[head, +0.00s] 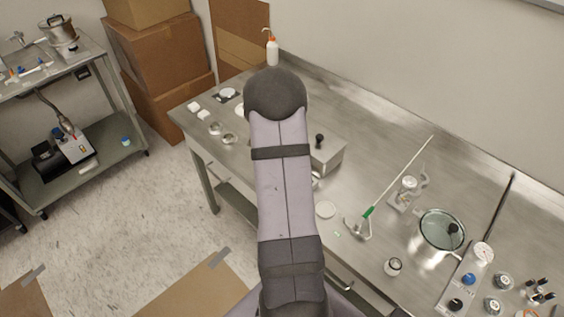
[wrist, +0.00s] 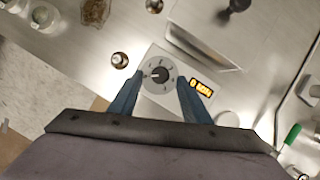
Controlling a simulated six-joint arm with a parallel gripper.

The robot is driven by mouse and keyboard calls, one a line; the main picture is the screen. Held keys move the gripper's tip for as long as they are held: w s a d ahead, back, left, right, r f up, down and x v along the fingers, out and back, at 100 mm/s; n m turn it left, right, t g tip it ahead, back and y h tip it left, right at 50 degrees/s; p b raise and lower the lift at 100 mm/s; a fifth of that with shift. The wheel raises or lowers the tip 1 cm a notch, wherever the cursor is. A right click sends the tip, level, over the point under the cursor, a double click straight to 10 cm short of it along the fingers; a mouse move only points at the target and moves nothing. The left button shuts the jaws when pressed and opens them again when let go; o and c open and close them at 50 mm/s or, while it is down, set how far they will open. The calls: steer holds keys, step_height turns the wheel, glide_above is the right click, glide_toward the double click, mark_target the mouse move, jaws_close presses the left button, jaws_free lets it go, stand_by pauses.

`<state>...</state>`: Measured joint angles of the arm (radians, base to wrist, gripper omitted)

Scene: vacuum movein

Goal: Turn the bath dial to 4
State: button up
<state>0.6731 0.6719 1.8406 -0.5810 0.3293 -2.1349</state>
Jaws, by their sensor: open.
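The bath dial (wrist: 158,74) is a dark knob at the centre of a round grey scale, on a pale panel (wrist: 153,104) in the wrist view. Its numbers are too small to read, so I cannot tell its setting. A lit orange display (wrist: 201,87) sits to the right of the dial. My gripper (wrist: 160,78) is open, with one blue finger on each side of the dial. I cannot tell whether the fingers touch it. In the head view my arm hides the dial and the gripper. A metal box (head: 327,157) with a black knob shows beside my arm.
The steel bench (head: 370,125) has clear space behind the box. A white bottle (head: 272,52) stands at the back. Small dishes (head: 229,138) lie left of my arm.

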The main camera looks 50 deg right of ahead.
steer(key=shift+x, duration=1.15)
steer(key=c, duration=1)
steer(key=shift+c, duration=0.2)
